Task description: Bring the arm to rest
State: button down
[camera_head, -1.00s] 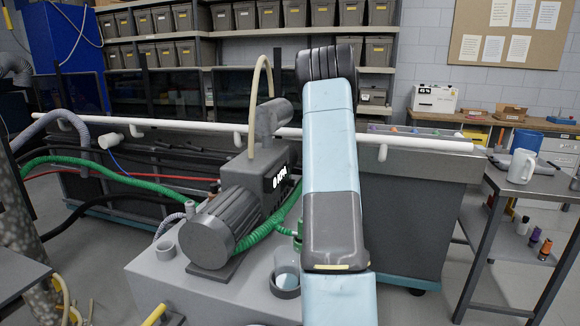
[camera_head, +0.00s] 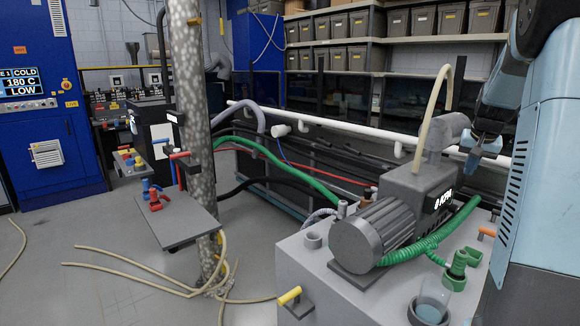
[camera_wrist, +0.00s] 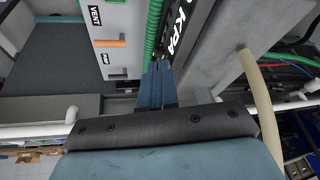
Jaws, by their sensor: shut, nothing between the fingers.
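My arm (camera_head: 532,165) fills the right edge of the head view, its pale blue links bent with a dark joint at the top. My gripper (camera_wrist: 162,66) shows in the wrist view with its dark blue fingers together and nothing between them. In the head view the fingers (camera_head: 476,160) hang small below the arm, in front of the white pipe and near the pump in the picture. I cannot tell the gap to the pump.
A grey pump (camera_head: 385,228) with a gauge and green hose stands on a grey cabinet (camera_head: 325,275). A mottled post (camera_head: 190,120) carries a small shelf (camera_head: 175,222). A blue control cabinet (camera_head: 35,150) stands far left. Hoses lie on the otherwise open floor at left.

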jog(key=s+a+r+n, duration=0.1)
jog(key=s+a+r, duration=0.15)
jog(key=a, duration=0.35)
jog(key=s+a+r+n, duration=0.1)
jog(key=s+a+r, duration=0.1)
jog(key=s+a, duration=0.3)
jog(key=s+a+f+n+t+y, duration=0.1)
jog(key=s+a+n, duration=0.3)
jog(key=s+a, duration=1.5)
jog(key=s+f, duration=0.1)
jog(key=s, duration=0.3)
jog(key=shift+f+y, duration=0.3)
